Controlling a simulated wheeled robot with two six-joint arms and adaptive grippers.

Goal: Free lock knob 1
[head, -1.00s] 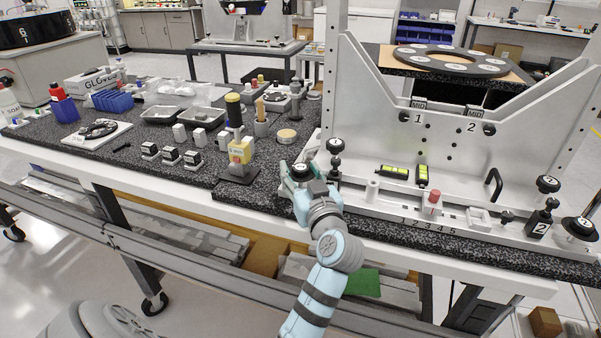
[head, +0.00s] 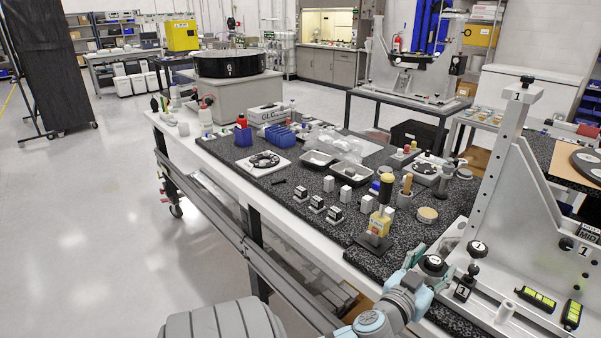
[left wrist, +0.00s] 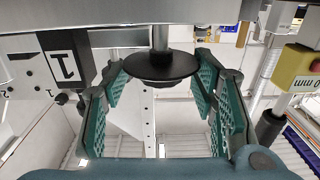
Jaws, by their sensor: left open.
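My right gripper is not in view.
A yellow-bodied tool on a dark stand (head: 379,224) stands on the speckled bench left of my gripper. Two green levels (head: 536,298) lie on the fixture base at right.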

